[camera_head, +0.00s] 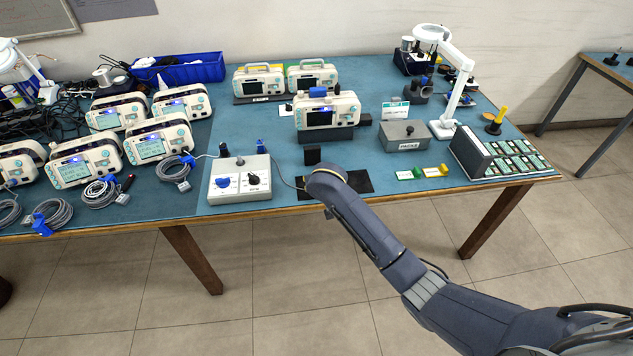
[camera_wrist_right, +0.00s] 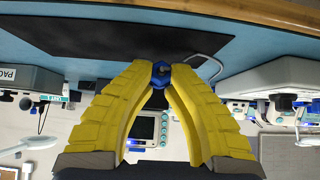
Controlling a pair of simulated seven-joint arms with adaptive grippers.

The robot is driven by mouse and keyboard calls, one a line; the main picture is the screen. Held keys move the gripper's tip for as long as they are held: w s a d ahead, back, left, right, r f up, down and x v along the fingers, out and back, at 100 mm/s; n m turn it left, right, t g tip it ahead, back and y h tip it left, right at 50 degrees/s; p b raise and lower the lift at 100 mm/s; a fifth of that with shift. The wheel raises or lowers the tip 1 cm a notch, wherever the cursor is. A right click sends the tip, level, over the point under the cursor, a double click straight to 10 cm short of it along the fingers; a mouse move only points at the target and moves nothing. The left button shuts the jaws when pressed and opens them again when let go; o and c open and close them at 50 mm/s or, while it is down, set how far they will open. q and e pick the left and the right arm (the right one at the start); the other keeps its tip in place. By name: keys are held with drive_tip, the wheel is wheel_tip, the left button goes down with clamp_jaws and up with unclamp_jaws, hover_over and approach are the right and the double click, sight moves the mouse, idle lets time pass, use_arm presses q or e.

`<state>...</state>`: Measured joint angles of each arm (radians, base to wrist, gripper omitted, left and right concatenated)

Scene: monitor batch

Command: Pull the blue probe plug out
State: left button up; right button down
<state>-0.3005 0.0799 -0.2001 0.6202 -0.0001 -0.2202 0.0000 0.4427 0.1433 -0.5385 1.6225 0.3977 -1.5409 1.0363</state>
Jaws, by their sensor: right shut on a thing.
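The blue probe plug (camera_wrist_right: 161,72) shows in the right wrist view, pinched between the tips of the yellow fingers of my right gripper (camera_wrist_right: 160,78). A grey cable curves beside it, and a black mat (camera_wrist_right: 110,38) is behind the fingertips. I cannot tell whether the plug touches the mat. In the head view my right arm reaches over the mat (camera_head: 362,182) and hides the gripper and plug. A patient monitor (camera_head: 327,119) stands behind the mat, its screen also visible between the fingers in the wrist view (camera_wrist_right: 144,128). My left gripper is not in view.
A white tester box (camera_head: 240,180) with blue and black knobs stands left of the mat. Several monitors with coiled cables crowd the left. A grey box (camera_head: 403,135), a card rack (camera_head: 495,155) and a magnifier lamp (camera_head: 450,90) stand right. The table's wooden front edge (camera_head: 400,191) is near.

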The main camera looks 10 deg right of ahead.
drive_tip(key=shift+f, duration=1.15)
idle(0.4)
drive_tip(key=c, duration=1.3)
unclamp_jaws()
drive_tip(key=v, duration=1.2)
